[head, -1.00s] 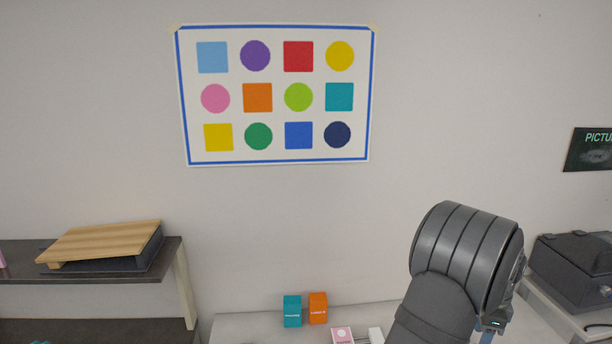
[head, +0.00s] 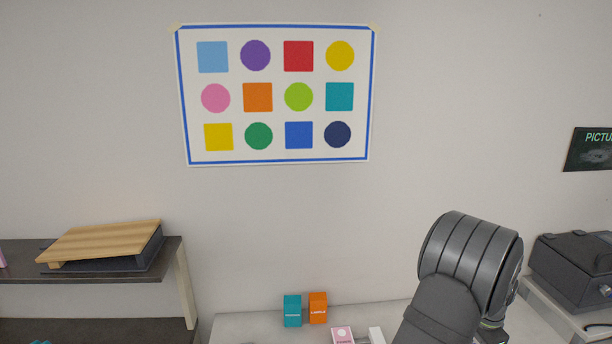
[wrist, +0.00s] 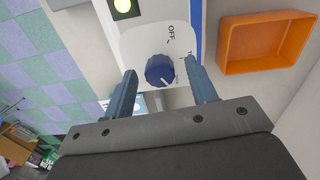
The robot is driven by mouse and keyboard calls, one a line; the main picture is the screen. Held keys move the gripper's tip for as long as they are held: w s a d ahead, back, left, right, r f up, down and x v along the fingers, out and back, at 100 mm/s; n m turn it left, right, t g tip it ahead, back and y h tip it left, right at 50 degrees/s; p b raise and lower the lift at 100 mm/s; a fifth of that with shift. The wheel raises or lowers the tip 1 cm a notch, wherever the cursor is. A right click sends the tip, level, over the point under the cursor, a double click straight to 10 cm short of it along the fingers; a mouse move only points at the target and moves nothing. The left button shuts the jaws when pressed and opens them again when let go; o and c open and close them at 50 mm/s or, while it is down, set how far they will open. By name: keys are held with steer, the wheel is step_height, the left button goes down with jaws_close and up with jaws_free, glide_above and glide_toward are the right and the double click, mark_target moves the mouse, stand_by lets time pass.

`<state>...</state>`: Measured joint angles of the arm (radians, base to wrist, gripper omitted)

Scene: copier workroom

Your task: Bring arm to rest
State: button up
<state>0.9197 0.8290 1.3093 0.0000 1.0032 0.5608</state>
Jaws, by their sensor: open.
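My gripper (wrist: 160,95) shows in the wrist view with its two blue-grey fingers spread apart. Nothing is held between them. A dark blue knob (wrist: 160,70) on a pale panel (wrist: 128,42) appears between and beyond the fingertips. I cannot tell how far the fingers are from the knob. In the head view my arm's grey joint is at the lower right, and the gripper itself is out of frame.
An orange tray (wrist: 228,42) lies right of the panel. In the head view, a teal box (head: 292,311), an orange box (head: 318,308) and a pink-and-white box (head: 342,335) stand on the counter. A black machine (head: 572,268) is at right, a shelf (head: 100,284) at left.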

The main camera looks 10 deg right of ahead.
steer(key=n, duration=0.5)
steer(key=shift+n, duration=0.3)
steer(key=n, duration=0.5)
stand_by(0.4)
step_height(320, 180, up, 17)
steer(key=shift+r, duration=0.2)
stand_by(0.5)
